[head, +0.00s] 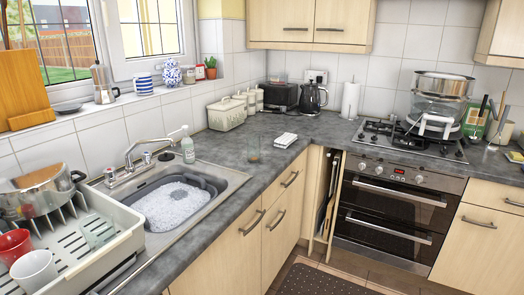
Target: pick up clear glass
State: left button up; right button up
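A clear glass (253,149) stands upright on the dark grey worktop, to the right of the sink and near the worktop's front edge. It is small and see-through, so its outline is faint. Another clear, glass-like item (98,233) lies in the white dish rack at the lower left; its exact shape is hard to tell. Neither of my grippers shows in the head view.
The sink holds a grey basin (214,185) of suds, with a tap (146,153) and soap bottle (187,146) behind. The dish rack (122,250) holds a red cup, a white cup and a pot. A folded cloth (285,140) lies right of the glass. Worktop around it is clear.

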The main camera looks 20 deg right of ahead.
aim_at(254, 139)
jog(key=i+l, duration=0.15)
jog(key=l, duration=0.2)
jog(key=i+l+u, duration=0.1)
jog(key=l, duration=0.2)
jog(key=i+l, duration=0.15)
jog(key=l, duration=0.2)
jog(key=i+l+u, duration=0.1)
jog(key=l, duration=0.25)
jog(key=i+l, duration=0.1)
jog(key=l, duration=0.2)
